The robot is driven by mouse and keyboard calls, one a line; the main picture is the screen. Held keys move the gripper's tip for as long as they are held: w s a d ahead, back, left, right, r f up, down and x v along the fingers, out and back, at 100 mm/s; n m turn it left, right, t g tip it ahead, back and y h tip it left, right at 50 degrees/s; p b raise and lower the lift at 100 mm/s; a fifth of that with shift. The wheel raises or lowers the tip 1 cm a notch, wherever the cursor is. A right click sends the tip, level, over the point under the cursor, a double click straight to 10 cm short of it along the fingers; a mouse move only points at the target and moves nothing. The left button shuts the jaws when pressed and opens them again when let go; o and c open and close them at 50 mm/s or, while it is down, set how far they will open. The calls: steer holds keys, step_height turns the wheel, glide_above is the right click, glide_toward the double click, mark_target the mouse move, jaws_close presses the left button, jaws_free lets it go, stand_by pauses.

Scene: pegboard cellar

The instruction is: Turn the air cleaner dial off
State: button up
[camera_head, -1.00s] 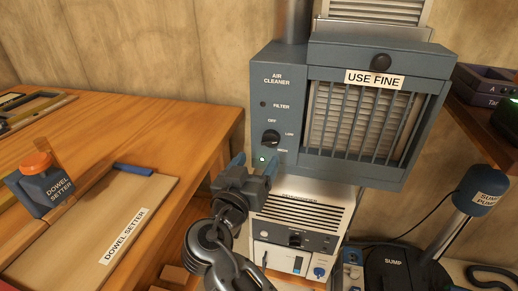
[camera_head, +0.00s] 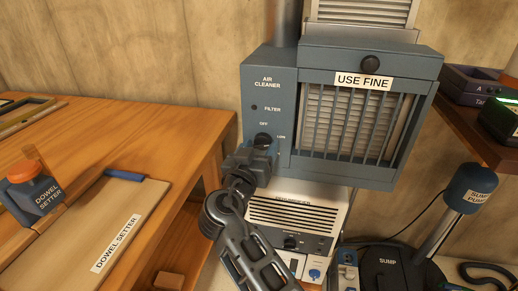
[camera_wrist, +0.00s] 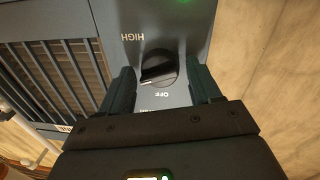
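The air cleaner (camera_head: 268,118) is a blue-grey box with a dark round dial (camera_head: 263,140) on its left panel. In the wrist view the dial (camera_wrist: 158,67) is close, with upside-down HIGH and OFF lettering near it. Its ridge lies slantwise, with a pale mark at its left end, on the side between HIGH and OFF. My gripper (camera_head: 262,155) is at the panel and hides the dial's lower part in the head view. In the wrist view my gripper (camera_wrist: 161,75) is open, with one finger on each side of the dial and gaps visible.
A wooden bench (camera_head: 120,140) with a dowel setter (camera_head: 35,190) and board stands at left. A dehumidifier-like white unit (camera_head: 300,215) sits below the air cleaner. A sump pump (camera_head: 470,190) and a shelf are at right.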

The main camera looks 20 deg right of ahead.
steer(key=c, duration=0.8)
steer(key=shift+n, duration=0.3)
steer(key=n, duration=0.2)
steer(key=shift+n, duration=0.3)
steer(key=n, duration=0.3)
steer(key=shift+n+t, duration=0.3)
steer(key=n+p, duration=0.1)
steer(key=n, duration=0.3)
steer(key=shift+s+f+n+t+p, duration=0.1)
steer(key=shift+n+t+p, duration=0.5)
steer(key=shift+n, duration=1.4)
steer(key=shift+f, duration=0.1)
